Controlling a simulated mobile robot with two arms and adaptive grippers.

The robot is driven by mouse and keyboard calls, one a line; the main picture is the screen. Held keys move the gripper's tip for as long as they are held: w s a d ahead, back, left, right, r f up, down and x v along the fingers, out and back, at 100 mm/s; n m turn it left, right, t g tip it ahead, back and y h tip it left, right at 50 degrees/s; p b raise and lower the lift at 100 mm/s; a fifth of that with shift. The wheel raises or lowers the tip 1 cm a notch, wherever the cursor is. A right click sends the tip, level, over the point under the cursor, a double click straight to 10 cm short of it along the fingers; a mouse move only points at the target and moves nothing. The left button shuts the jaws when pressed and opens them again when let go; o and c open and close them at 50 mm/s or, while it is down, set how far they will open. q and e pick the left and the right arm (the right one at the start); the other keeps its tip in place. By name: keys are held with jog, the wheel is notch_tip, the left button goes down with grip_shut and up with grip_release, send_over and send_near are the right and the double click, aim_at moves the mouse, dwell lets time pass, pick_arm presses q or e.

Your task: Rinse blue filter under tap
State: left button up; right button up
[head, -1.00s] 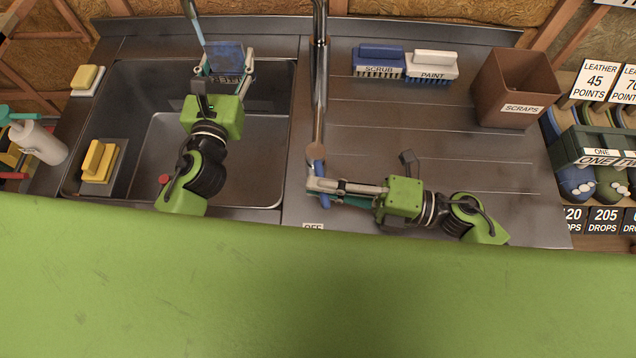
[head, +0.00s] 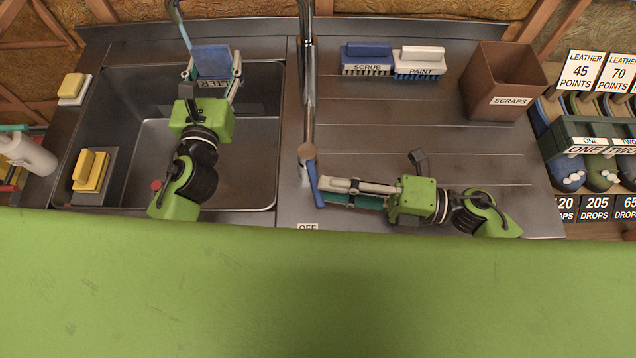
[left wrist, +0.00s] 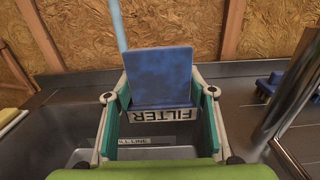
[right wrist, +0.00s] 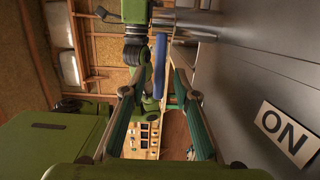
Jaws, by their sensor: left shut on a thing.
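The blue filter (head: 211,61), a flat blue block with a white FILTER label, is held upright between the fingers of my left gripper (head: 212,75), over the back of the sink. The left wrist view shows the filter (left wrist: 161,75) between both fingers. A light-blue column (left wrist: 118,25), looking like water, comes down behind it; whether it touches the filter is unclear. The tap (head: 307,80) stands right of the sink, with a blue lever (head: 316,185) at its front. My right gripper (head: 322,190) is open and empty beside the lever (right wrist: 160,66).
Scrub (head: 367,58) and paint (head: 419,62) brushes and a brown scraps bin (head: 504,80) stand at the back right. An ON label (right wrist: 287,132) lies near my right gripper. The counter's middle right is clear.

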jog(key=d, duration=0.5)
jog(key=s+d, duration=0.1)
jog(key=d, duration=0.2)
jog(key=shift+d, duration=0.3)
dwell(0.4)
